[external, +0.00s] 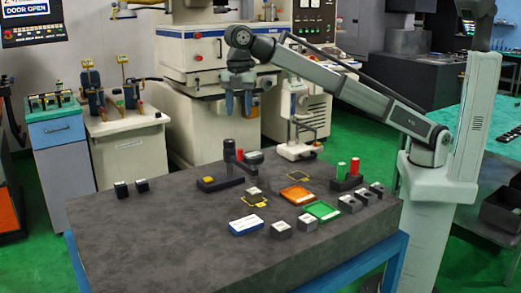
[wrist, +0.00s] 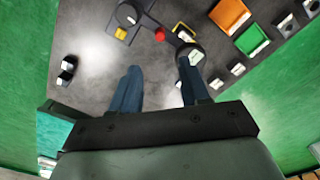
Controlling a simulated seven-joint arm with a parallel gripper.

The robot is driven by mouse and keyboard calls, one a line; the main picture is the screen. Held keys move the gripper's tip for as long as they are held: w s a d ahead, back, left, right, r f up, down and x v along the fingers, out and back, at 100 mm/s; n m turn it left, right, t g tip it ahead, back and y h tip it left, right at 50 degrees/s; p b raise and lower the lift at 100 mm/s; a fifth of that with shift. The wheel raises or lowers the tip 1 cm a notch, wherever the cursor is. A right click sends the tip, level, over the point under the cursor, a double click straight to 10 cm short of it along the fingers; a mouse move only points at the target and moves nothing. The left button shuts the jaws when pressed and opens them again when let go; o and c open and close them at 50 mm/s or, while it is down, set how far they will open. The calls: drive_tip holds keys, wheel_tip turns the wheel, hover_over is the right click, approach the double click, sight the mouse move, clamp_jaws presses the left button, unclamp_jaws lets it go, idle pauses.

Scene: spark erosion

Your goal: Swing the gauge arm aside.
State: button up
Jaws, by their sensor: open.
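The gauge stand has a black base with a yellow square (external: 208,181) and an upright dark post (external: 230,158). Its gauge arm, with a red knob (external: 240,154), reaches from the post to a round dark head (external: 252,157). In the wrist view the arm (wrist: 152,27) runs down-right to the head (wrist: 190,52), beside or over a pale block (wrist: 196,58). My gripper (external: 238,104) is open, empty and pointing down, well above the stand. Its blue fingers (wrist: 158,88) frame bare table in the wrist view; the red knob lies just beyond their tips.
Orange (external: 296,195) and green (external: 323,211) trays, a blue-white card (external: 246,225) and several grey blocks (external: 283,230) stand to the right and front. Two dark blocks (external: 121,189) sit at left. The left-front table is clear.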

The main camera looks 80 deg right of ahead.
sight(240, 150)
wheel_tip(240, 150, down, 14)
idle(0.6)
clamp_jaws()
idle(0.5)
